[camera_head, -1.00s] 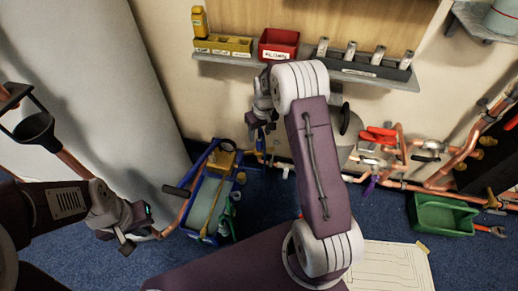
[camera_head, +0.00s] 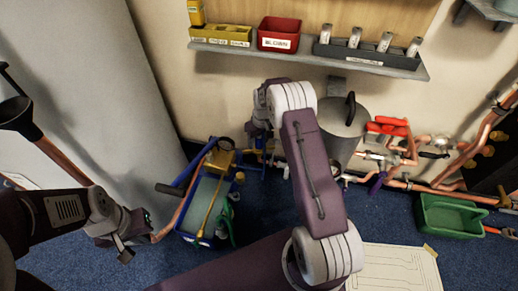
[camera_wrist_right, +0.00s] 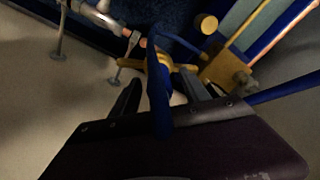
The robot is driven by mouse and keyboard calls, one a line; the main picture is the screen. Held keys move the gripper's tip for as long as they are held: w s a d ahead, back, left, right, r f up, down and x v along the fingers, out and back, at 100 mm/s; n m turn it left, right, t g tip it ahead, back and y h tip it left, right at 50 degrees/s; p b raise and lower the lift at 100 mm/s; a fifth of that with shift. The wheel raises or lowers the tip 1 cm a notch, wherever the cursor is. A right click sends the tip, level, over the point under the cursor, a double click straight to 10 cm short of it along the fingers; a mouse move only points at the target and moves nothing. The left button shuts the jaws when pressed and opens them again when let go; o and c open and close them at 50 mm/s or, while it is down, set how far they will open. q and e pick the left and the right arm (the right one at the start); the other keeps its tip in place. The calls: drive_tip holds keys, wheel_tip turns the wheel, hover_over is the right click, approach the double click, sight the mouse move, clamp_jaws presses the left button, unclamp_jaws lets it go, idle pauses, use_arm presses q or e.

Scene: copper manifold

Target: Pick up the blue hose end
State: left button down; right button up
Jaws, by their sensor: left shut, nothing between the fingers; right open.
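The blue hose shows in the right wrist view (camera_wrist_right: 159,95) as a thick blue strand running down the middle, between my right gripper's fingers as seen from there. I cannot tell whether it lies within the jaws or nearer the camera. My right gripper (camera_wrist_right: 160,95) is open, with one dark finger on each side of the strand. In the head view my right gripper (camera_head: 258,130) is near the wall, just above a patch of blue, and its fingertips are hard to see. My left gripper (camera_head: 125,250) is shut and empty at the lower left, away from the hose.
A blue-framed cart (camera_head: 207,205) with a yellow block (camera_head: 220,158) stands left of my right gripper. A grey pot (camera_head: 343,125) and copper pipes (camera_head: 400,180) are to the right. A shelf (camera_head: 300,55) with bins is above. A green tray (camera_head: 450,215) lies on the blue carpet.

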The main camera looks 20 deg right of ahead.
drive_tip(key=shift+w+f, duration=0.1)
drive_tip(key=shift+f, duration=0.15)
drive_tip(key=shift+c, duration=0.6)
clamp_jaws()
use_arm(q)
drive_tip(key=shift+f, duration=0.15)
drive_tip(key=shift+p, duration=0.3)
use_arm(e)
drive_tip(key=shift+r, duration=0.1)
